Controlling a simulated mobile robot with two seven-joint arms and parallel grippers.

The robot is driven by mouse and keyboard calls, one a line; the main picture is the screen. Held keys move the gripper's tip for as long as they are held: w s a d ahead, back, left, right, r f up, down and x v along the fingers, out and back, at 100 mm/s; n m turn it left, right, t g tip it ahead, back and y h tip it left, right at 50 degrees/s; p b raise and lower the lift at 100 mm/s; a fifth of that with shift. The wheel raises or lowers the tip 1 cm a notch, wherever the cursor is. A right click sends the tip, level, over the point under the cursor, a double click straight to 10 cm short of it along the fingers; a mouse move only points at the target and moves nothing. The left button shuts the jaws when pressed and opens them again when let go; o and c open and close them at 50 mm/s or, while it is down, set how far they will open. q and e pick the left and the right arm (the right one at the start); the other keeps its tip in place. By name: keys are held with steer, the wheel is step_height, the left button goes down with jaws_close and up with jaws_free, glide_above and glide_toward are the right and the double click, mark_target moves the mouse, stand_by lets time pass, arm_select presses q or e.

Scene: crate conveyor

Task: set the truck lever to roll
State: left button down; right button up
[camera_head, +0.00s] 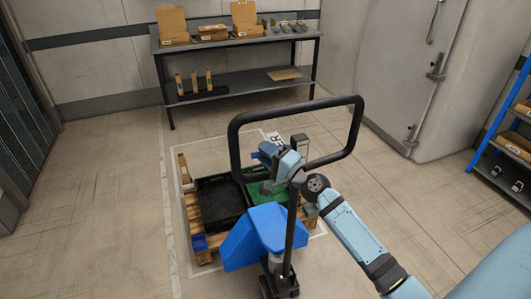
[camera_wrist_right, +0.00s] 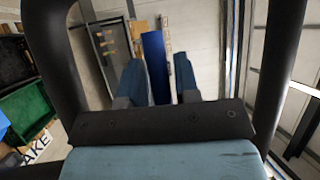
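The truck (camera_head: 262,232) has a blue body and an upright dark post. A large black loop handle (camera_head: 236,155) tops the post. My right gripper (camera_head: 270,152) is inside the loop, by the top of the post. In the right wrist view, the gripper's two blue fingers (camera_wrist_right: 158,68) are apart, with nothing visibly held between them. The loop's dark bars (camera_wrist_right: 55,60) pass on both sides of it. I cannot make out the lever or its setting; the gripper and post top cover that area. My left gripper is not in view.
A wooden pallet (camera_head: 206,243) behind the truck carries a black crate (camera_head: 222,203) and a green crate (camera_head: 255,190). A workbench (camera_head: 235,42) with cardboard boxes stands at the back wall. A blue-post shelf (camera_head: 492,130) is at right. Floor on both sides is clear.

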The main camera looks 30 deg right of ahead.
steer(key=b+v, duration=0.5)
steer(key=v, duration=0.8)
steer(key=shift+s, duration=0.25)
steer(key=shift+d, duration=0.15)
steer(key=s+a+f+n+g+h+p, duration=0.1)
steer(key=s+a+f+n+g+p, duration=0.3)
steer(key=s+a+f+n, duration=0.3)
steer(key=s+a+f+n+g+h+p, duration=0.1)
steer(key=s+a+f+n+g+p, duration=0.3)
steer(key=s+a+f+n+p, duration=0.3)
steer(key=a+f+n, duration=0.2)
steer(key=a+f, duration=0.3)
steer(key=shift+a+n, duration=0.3)
steer(key=shift+n, duration=0.1)
steer(key=shift+s+r, duration=0.1)
steer(key=shift+s, duration=0.05)
stand_by(0.4)
